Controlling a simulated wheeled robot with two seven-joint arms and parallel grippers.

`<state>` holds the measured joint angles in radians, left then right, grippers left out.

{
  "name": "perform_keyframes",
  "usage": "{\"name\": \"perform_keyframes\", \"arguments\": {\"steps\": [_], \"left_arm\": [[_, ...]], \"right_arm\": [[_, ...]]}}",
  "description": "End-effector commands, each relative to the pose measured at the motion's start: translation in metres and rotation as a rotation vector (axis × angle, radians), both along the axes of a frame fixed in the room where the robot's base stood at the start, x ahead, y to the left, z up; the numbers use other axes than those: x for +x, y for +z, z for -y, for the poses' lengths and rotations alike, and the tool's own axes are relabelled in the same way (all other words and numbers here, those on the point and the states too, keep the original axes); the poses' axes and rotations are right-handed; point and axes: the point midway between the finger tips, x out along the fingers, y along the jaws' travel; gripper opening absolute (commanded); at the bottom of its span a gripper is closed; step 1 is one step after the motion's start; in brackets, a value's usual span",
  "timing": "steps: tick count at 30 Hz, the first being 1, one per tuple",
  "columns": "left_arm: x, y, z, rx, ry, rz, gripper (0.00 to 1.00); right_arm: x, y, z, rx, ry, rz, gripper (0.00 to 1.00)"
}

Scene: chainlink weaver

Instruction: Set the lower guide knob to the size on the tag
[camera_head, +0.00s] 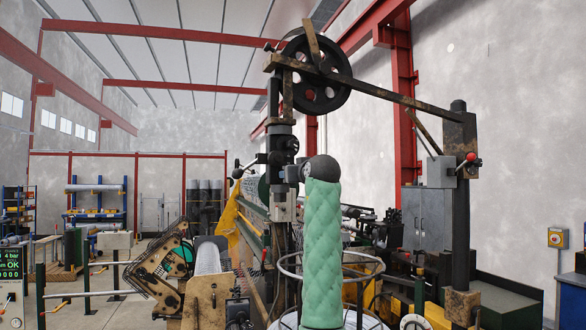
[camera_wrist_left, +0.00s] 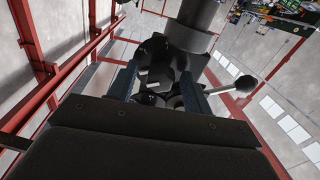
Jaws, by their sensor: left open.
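My left gripper (camera_wrist_left: 158,75) is open in the left wrist view, its two dark fingers pointing at the machine's dark guide head. Dark round knob-like parts (camera_wrist_left: 153,82) show between and just beyond the fingers; I cannot tell whether they touch. Which of them is the lower guide knob is unclear. In the head view, the dark guide head (camera_head: 281,138) hangs under the big spoked wheel (camera_head: 318,76). A side knob (camera_head: 292,143) shows on it. Its lower part is partly hidden. No readable size tag shows. My right gripper is in neither view.
A lever with a ball end (camera_wrist_left: 246,85) sticks out right of the fingers; a similar lever (camera_head: 237,173) shows in the head view. A rusty post (camera_head: 460,200) with a red-knobbed lever stands at right. A metal ring (camera_head: 372,262) stands low in front.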

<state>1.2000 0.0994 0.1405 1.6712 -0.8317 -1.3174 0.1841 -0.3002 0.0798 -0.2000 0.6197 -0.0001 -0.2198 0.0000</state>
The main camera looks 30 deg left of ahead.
Motion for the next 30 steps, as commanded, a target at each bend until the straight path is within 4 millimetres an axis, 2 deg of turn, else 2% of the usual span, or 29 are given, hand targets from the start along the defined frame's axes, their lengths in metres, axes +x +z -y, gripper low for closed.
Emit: {"name": "perform_keyframes", "arguments": {"steps": [2, 11, 18, 30], "left_arm": [[0.0034, 0.0012, -0.0045, 0.000, 0.000, 0.000, 0.50], [0.0052, -0.0010, -0.0070, 0.000, -0.001, 0.001, 0.50], [0.0052, -0.0008, -0.0068, 0.000, -0.001, 0.001, 0.06], [0.0048, -0.0018, -0.0066, 0.033, -0.001, -0.047, 0.06]], "right_arm": [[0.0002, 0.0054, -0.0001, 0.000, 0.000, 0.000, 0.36], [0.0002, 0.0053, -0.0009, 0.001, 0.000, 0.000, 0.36], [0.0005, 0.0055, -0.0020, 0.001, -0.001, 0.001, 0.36], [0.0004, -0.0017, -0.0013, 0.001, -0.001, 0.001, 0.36]]}}
